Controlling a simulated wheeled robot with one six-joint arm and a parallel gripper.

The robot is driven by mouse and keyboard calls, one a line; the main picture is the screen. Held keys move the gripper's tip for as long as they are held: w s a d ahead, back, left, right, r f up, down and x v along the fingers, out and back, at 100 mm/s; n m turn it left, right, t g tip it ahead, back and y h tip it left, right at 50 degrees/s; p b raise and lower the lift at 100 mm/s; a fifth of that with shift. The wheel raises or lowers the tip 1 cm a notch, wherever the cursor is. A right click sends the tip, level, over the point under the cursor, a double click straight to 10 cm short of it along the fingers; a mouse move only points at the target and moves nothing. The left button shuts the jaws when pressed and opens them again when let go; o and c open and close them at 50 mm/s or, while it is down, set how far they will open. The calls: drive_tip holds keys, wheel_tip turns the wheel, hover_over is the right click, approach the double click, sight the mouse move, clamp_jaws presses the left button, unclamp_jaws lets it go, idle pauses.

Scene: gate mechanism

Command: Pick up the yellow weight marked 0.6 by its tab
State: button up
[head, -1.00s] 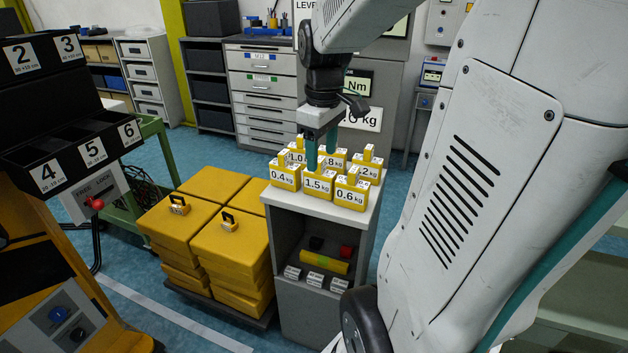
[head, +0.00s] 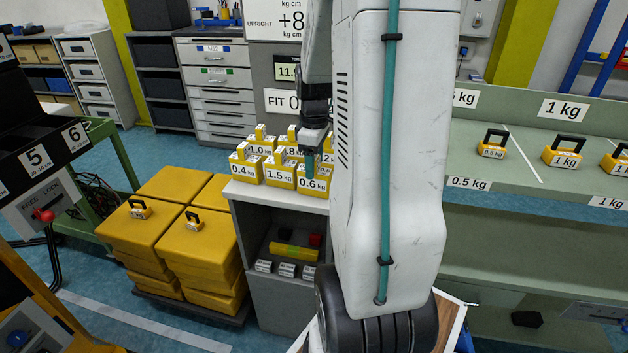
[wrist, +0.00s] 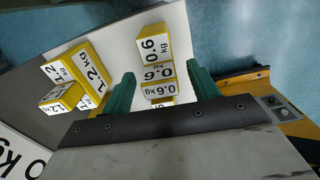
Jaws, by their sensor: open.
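The yellow weight marked 0.6 (head: 314,185) stands at the front right of the group on the grey cabinet top. In the wrist view the 0.6 weight (wrist: 153,45) shows its labelled faces, with its tab between my two teal fingers. My gripper (head: 309,163) is open and points down over this weight. In the wrist view my gripper (wrist: 161,75) has one finger to each side of the tab, with gaps visible. I cannot tell how far down the tab the fingers reach. My arm hides the right side of the weight in the head view.
The 1.5 weight (head: 280,176) stands close on the left, with the 0.4 weight (head: 245,170) beyond it. The 1.2 weight (wrist: 92,66) is near in the wrist view. Yellow stacked blocks (head: 168,232) stand left of the cabinet. A green bench (head: 540,190) holds more weights.

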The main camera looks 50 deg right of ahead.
drive_tip(key=shift+f, duration=0.15)
clamp_jaws()
idle(0.4)
